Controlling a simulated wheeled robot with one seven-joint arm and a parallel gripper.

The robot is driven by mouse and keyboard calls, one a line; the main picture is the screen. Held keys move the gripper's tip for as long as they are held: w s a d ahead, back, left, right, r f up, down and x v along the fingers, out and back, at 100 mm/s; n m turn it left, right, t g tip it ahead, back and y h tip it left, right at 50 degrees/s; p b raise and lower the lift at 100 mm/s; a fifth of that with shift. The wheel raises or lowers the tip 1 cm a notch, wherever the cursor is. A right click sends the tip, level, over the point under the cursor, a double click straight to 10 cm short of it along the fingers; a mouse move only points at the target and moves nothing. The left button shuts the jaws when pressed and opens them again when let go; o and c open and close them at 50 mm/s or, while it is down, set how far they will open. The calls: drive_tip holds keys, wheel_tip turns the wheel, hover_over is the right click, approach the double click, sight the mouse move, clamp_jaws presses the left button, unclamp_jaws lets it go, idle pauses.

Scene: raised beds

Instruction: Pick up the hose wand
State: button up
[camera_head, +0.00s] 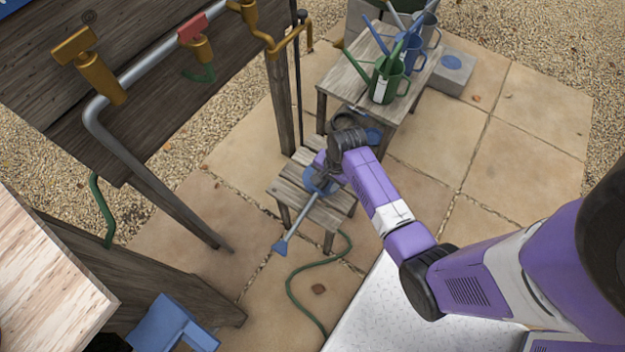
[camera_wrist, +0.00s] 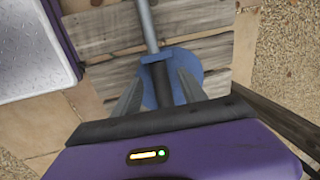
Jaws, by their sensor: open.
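The hose wand (camera_head: 297,222) lies on a low slatted wooden stool (camera_head: 290,190), its blue flared head (camera_head: 280,247) reaching past the stool's front edge. In the wrist view its grey shaft (camera_wrist: 147,22) runs up to the top edge, and its dark grip (camera_wrist: 161,88) lies over a round blue piece (camera_wrist: 190,60). My gripper (camera_wrist: 161,75) is open, with one finger on each side of the dark grip. It also shows over the stool in the head view (camera_head: 323,178), where my wrist hides part of the wand. Contact cannot be told.
A green hose (camera_head: 292,288) trails over the paving in front of the stool. A wooden table (camera_head: 345,75) with green and blue watering cans (camera_head: 385,82) stands behind. A timber post frame with a metal pipe (camera_head: 150,72) and brass taps is at left. Open paving (camera_head: 525,160) is at right.

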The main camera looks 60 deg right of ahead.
clamp_jaws()
drive_tip(key=shift+r, duration=0.1)
wheel_tip(320, 180, up, 20)
drive_tip(key=p, duration=0.4)
idle(0.3)
